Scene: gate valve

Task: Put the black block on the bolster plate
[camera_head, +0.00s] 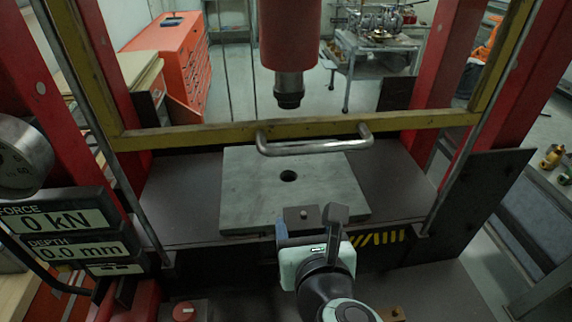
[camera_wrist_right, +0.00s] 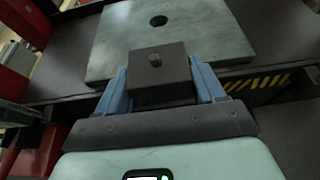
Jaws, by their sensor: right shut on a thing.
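The black block (camera_head: 301,215) is a dark flat block with a small round stud on top. My right gripper (camera_head: 311,222) is shut on it at the front edge of the bolster plate. In the right wrist view the block (camera_wrist_right: 160,72) sits between the two blue fingers of the gripper (camera_wrist_right: 162,88). The bolster plate (camera_head: 250,185) is a grey square plate with a round hole in it, lying on the press bed. The block overlaps the plate's near edge in both views; I cannot tell whether it touches. My left gripper is not in view.
A yellow guard frame with a metal handle (camera_head: 313,143) crosses above the rear of the plate. The red press ram (camera_head: 289,45) hangs above and behind it. Red columns stand on both sides. A gauge and force display (camera_head: 57,222) are at the left.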

